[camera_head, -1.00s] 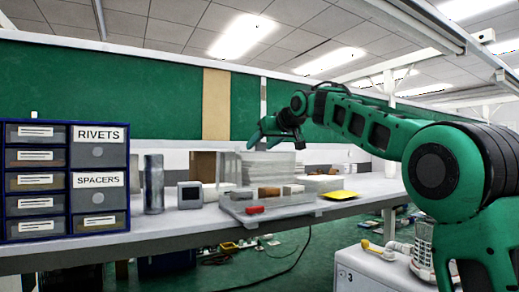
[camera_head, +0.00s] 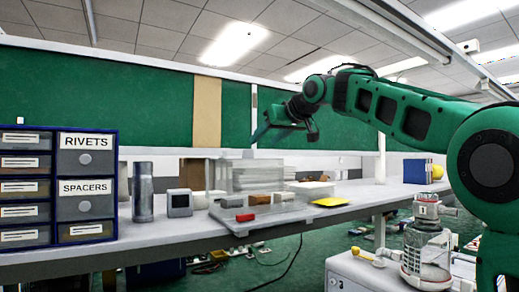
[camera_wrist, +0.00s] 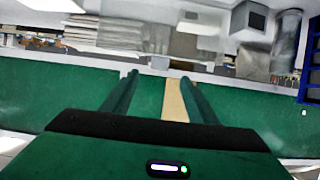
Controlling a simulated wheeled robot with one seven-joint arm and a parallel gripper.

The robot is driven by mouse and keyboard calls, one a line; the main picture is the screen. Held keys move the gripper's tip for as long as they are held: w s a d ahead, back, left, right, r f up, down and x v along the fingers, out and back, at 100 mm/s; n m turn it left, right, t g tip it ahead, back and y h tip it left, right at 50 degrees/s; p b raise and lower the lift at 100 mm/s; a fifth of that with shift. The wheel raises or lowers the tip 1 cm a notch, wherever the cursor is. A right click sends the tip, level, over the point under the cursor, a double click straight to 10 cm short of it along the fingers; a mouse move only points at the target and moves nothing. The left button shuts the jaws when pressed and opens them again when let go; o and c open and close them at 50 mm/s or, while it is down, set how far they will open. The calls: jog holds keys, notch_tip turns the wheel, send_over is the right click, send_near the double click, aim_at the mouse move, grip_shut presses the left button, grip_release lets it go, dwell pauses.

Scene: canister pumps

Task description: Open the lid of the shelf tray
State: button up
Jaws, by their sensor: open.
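A clear, low tray (camera_head: 262,222) sits on the bench shelf with small brown, grey and red pieces in or on it. Clear, pale upright panels (camera_head: 250,176) stand at its back; I cannot tell whether they are its lid. My gripper (camera_head: 262,134) is open and empty, up in the air above and behind the tray, apart from it. In the wrist view my gripper (camera_wrist: 159,78) shows two spread green fingers with nothing between them, against the green wall.
A drawer cabinet (camera_head: 57,187) labelled RIVETS and SPACERS stands at left, beside a grey cylinder (camera_head: 143,192) and a small grey box (camera_head: 180,203). A yellow sheet (camera_head: 330,202) lies right of the tray. A clear canister (camera_head: 427,250) stands on a white cabinet at lower right.

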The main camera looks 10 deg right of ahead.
jog(key=shift+s+d+r, duration=0.1)
jog(key=shift+s, duration=0.25)
